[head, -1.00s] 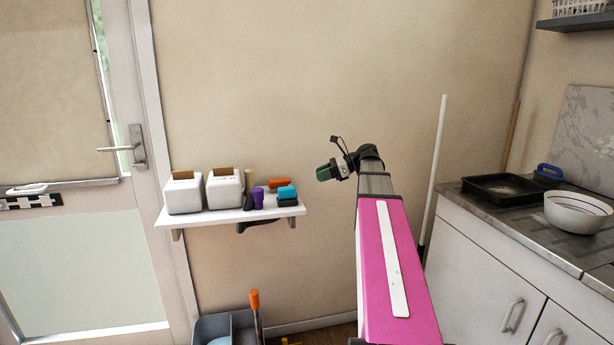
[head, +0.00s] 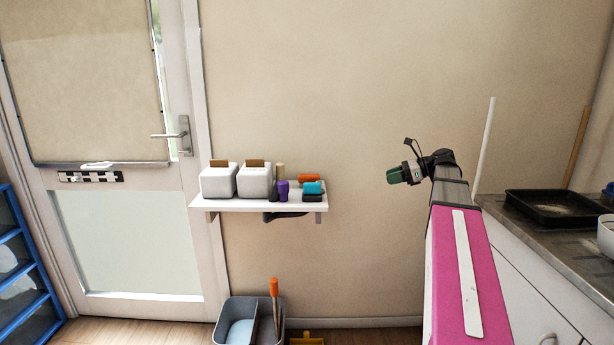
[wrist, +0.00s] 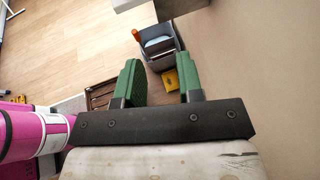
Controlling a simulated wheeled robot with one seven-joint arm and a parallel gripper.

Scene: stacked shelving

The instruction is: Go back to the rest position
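My gripper (head: 397,175) is at the end of my raised pink arm, in front of the bare wall and to the right of the small white wall shelf (head: 262,203). In the wrist view my gripper (wrist: 160,84) shows two green fingers standing apart. Nothing is between them but a view down to the floor. It is open and empty.
The shelf holds two white boxes (head: 219,181) and several small items. A grey bin (head: 236,310) stands below it. A counter with a black tray (head: 552,207) is at right. A door and a blue rack (head: 20,265) are at left.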

